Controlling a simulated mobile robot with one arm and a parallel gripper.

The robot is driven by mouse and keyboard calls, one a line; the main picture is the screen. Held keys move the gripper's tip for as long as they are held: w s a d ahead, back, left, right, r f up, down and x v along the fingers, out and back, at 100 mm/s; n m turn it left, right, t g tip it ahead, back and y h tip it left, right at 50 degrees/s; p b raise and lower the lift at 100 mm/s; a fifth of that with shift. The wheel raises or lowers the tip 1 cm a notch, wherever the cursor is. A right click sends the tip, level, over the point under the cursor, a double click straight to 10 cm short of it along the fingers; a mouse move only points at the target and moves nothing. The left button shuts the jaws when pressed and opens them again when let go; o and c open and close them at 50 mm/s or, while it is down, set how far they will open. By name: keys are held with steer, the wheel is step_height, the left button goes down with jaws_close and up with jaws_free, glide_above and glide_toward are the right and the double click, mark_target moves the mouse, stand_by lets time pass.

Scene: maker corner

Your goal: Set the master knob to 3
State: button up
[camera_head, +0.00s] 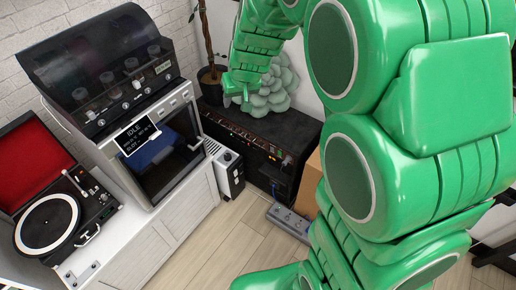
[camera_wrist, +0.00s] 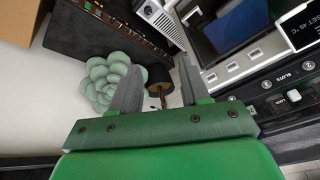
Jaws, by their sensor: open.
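A black amplifier (camera_head: 255,138) stands on the floor by the wall, with a brown control strip (camera_head: 238,130) of several small knobs along its upper front edge. The strip also shows at the top of the wrist view (camera_wrist: 130,22). Which knob is the master, and where it points, is too small to read. My gripper (camera_head: 243,98) is above the amplifier's back left part in the head view. In the wrist view my gripper (camera_wrist: 161,65) has its two grey fingers apart and nothing between them. The fingers appear clear of the knobs.
A white-fronted oven unit (camera_head: 160,150) with a lit display and a record player (camera_head: 60,215) stand at left. A small white heater-like box (camera_head: 228,170) is beside the amplifier. A grey pedalboard (camera_head: 290,220) lies on the floor. A grey-green lumpy object (camera_head: 272,92) and a potted plant (camera_head: 212,80) are behind.

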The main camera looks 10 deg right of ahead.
steer(key=w+a+f+t+h, duration=0.1)
steer(key=w+a+f+t, duration=0.15)
steer(key=w+f, duration=0.75)
steer(key=w+a+f+t+h, duration=0.1)
steer(key=w+a+f+t, duration=0.15)
steer(key=w+f, duration=0.7)
steer(key=n+t+h, duration=0.2)
steer(key=t+h, duration=0.2)
steer(key=h, duration=0.8)
glide_toward(261, 144)
steer(key=f, duration=0.1)
steer(key=shift+x, duration=3.85)
jaws_close()
